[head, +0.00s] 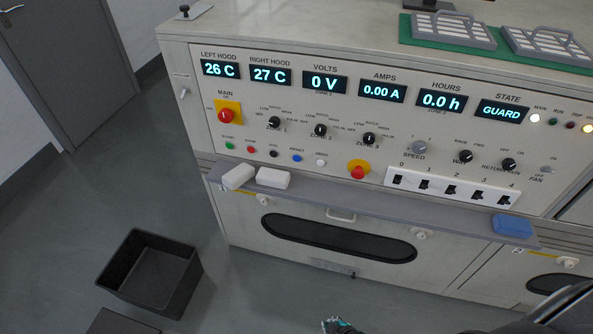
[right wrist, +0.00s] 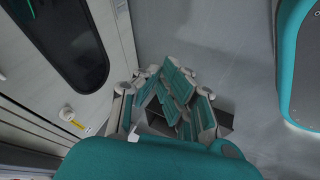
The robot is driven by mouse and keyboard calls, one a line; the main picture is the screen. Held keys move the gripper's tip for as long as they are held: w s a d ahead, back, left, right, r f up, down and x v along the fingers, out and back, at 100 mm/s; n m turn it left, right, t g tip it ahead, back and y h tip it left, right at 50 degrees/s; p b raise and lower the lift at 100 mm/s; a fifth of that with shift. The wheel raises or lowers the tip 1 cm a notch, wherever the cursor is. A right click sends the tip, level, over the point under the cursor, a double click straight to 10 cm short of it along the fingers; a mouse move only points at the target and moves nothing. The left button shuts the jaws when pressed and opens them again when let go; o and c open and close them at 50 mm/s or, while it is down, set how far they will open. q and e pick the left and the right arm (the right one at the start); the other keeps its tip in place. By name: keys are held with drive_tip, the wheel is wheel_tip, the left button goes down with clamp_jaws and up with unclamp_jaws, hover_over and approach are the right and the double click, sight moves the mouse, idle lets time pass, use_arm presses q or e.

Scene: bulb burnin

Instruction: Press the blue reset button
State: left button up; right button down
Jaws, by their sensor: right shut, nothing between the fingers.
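The blue reset button (head: 296,158) sits in a row of small buttons on the left lower part of the control panel (head: 210,125). A black button (head: 273,154) is to its left and a white one (head: 320,163) to its right. My right gripper (head: 338,325) shows only in part at the bottom edge of the head view, well below and apart from the panel. In the right wrist view its teal-padded fingers (right wrist: 178,98) are shut and empty. The button is not seen in the right wrist view. My left gripper is in neither view.
A grey ledge (head: 345,203) runs below the buttons. It carries two white blocks, one of them here (head: 273,178), and a blue block (head: 512,225). A red emergency knob (head: 358,171) is right of the buttons. A black bin (head: 150,270) stands on the floor.

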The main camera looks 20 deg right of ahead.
sight(297, 158)
drive_tip(key=w+a+r+n+t+b, duration=0.1)
drive_tip(key=w+r+n+t+b, duration=0.15)
drive_tip(key=w, duration=0.45)
drive_tip(key=w+a+r+n+t+y+b, duration=0.1)
drive_tip(key=w+r+n+t+b, duration=0.2)
drive_tip(key=w, duration=0.5)
drive_tip(key=w+a+r+n+t+b, duration=0.1)
drive_tip(key=w+r+n+b, duration=0.2)
drive_tip(key=w, duration=0.4)
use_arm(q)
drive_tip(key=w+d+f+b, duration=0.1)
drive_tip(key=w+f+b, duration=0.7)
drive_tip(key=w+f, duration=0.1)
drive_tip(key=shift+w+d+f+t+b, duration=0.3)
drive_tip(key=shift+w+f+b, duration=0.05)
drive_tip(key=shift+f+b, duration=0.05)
use_arm(e)
drive_tip(key=w+r+n+t+y, duration=0.1)
drive_tip(key=w+r+n+t, duration=0.2)
drive_tip(key=r, duration=0.8)
drive_tip(key=w+a+r+n+t+y, duration=0.1)
drive_tip(key=w+r+n+t, duration=0.3)
drive_tip(key=r, duration=0.7)
drive_tip(key=shift+w+a+n, duration=0.2)
drive_tip(key=shift+w+n, duration=0.85)
drive_tip(key=shift+w, duration=0.2)
